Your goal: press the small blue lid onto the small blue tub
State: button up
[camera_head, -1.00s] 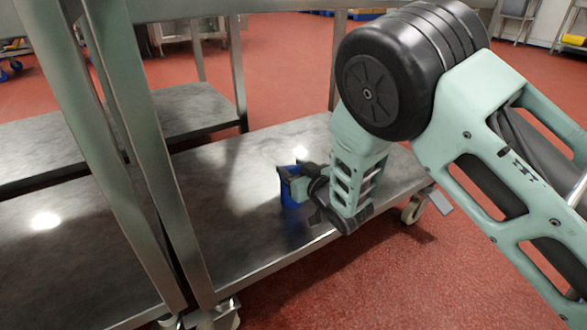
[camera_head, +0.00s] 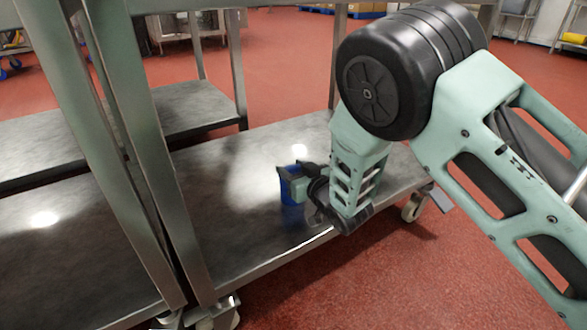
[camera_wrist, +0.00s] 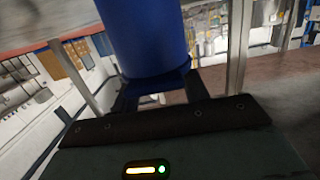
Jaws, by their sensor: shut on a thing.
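The small blue tub (camera_head: 291,193) is an upright blue cylinder at the lower metal shelf, partly hidden by my gripper. It also shows in the wrist view (camera_wrist: 150,42), large and close, between the dark fingers. My gripper (camera_head: 289,175) reaches it from the right and is shut on it near its upper part; it also shows in the wrist view (camera_wrist: 160,90). I cannot tell whether the tub touches the shelf or is slightly above it. I cannot make out the small blue lid as a separate thing in either view.
The metal shelf (camera_head: 235,235) is bare around the tub, with its front edge just below. Green-grey posts (camera_head: 125,150) of the rack stand at the left. Another low shelf (camera_head: 190,112) lies behind. The red floor (camera_head: 330,285) in front is clear.

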jog(key=shift+f, duration=0.1)
jog(key=o, duration=1.4)
jog(key=shift+o, duration=0.2)
jog(key=shift+s, duration=0.1)
jog(key=p+v, duration=0.2)
jog(key=v, duration=0.4)
jog(key=shift+s+d, duration=0.3)
